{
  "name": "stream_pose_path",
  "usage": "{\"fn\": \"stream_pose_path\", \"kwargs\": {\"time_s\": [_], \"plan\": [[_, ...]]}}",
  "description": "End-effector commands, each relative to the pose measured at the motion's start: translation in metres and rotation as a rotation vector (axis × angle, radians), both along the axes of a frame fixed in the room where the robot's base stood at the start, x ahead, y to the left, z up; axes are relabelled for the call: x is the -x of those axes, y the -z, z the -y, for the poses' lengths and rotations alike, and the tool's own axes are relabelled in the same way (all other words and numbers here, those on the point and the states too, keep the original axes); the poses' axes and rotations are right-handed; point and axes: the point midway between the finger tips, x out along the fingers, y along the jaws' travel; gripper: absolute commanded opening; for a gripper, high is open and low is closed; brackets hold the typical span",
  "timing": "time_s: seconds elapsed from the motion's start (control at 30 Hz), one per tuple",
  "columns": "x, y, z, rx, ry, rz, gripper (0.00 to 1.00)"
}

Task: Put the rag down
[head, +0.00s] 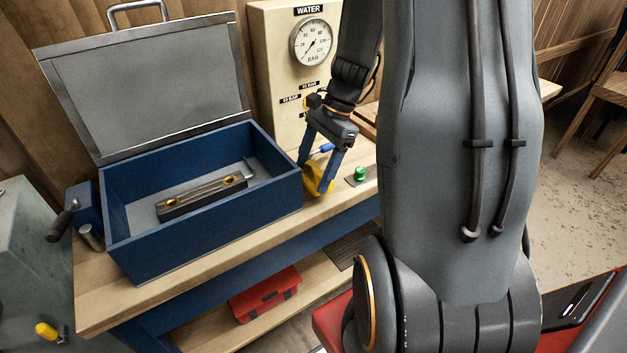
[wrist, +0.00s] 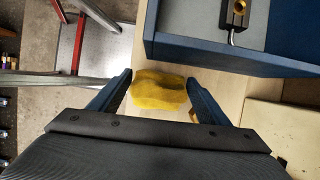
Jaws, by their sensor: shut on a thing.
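The rag (wrist: 158,92) is a yellow crumpled cloth in the wrist view, between my two blue fingers. My gripper (wrist: 159,88) is shut on it. In the head view the yellow rag (head: 318,181) shows low between the fingertips of my gripper (head: 313,172), just right of the blue box. It is over the pale wooden bench top (head: 232,232). I cannot tell whether the rag touches the bench.
An open blue box (head: 200,233) with a brass-fitted block (head: 202,197) inside stands left of my gripper. A gauge panel (head: 270,60) is behind. A green knob (head: 360,173) is to the right. A red case (head: 265,294) lies on the lower shelf.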

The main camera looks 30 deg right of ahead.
Motion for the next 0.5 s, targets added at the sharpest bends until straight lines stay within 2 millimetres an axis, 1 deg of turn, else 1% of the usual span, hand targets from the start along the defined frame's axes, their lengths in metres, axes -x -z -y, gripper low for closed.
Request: {"fn": "stream_pose_path", "kwargs": {"time_s": [0.1,0.27,0.37,0.5], "plan": [[0.002,0.016,-0.001,-0.001,0.000,-0.005,0.49],[0.001,0.034,0.000,-0.002,-0.001,-0.004,0.49],[0.000,0.039,0.000,0.001,0.000,-0.001,0.49],[0.000,0.039,0.000,0.001,0.000,-0.001,0.49]]}}
